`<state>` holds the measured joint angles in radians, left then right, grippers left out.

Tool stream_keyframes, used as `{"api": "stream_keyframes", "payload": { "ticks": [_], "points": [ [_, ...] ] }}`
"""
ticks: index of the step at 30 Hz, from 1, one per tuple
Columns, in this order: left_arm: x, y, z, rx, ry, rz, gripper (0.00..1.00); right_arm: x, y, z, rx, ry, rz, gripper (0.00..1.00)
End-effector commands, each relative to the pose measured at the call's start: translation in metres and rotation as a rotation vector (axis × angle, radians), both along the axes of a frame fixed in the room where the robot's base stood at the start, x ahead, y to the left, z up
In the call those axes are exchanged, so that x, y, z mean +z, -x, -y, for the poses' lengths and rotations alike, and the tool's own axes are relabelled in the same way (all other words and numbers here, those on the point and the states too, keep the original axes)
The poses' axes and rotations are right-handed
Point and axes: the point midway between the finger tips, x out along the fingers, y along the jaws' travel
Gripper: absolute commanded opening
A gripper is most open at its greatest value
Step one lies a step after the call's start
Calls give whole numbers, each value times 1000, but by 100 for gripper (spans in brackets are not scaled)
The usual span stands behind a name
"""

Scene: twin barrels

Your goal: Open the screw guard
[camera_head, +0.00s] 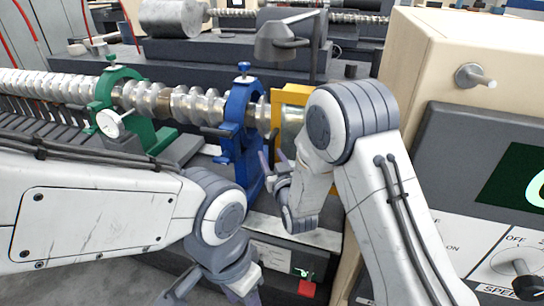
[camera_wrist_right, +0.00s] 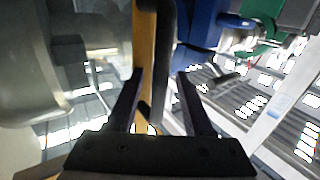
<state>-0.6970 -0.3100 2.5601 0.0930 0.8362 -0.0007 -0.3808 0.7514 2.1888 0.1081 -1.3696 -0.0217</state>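The screw guard (camera_head: 291,94), a yellow-framed panel with a see-through window, stands at the right end of the long screw, partly hidden behind my right arm. In the right wrist view its yellow edge (camera_wrist_right: 145,45) runs down from the top, with a dark bar (camera_wrist_right: 164,50) alongside. My right gripper (camera_head: 266,166) is just below and left of the guard in the head view. In the wrist view its two fingers (camera_wrist_right: 160,78) are apart, with the yellow edge and dark bar between or just beyond them; contact cannot be told. My left gripper (camera_head: 213,294) is low in the picture, its fingers spread and empty.
A blue rest (camera_head: 240,110) and a green rest (camera_head: 107,95) stand around the screw (camera_head: 180,103), left of the guard. A beige housing (camera_head: 420,50) with a dark display and knobs closes off the right. A red part (camera_head: 307,288) sits low at the front.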

Motion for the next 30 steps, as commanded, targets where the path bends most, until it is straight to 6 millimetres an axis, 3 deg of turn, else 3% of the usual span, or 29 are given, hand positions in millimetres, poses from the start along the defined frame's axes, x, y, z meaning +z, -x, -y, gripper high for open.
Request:
{"api": "stream_keyframes", "payload": {
  "ticks": [1,3,4,30],
  "points": [
    [0,0,0,0,0,0,50,0,0,0,0,0,0,33],
    [0,0,0,0,0,0,50,0,0,0,0,0,1,6],
    [0,0,0,0,0,0,50,0,0,0,0,0,1,0],
    [0,0,0,0,0,0,50,1,0,0,0,-1,2,0]
  ]
}}
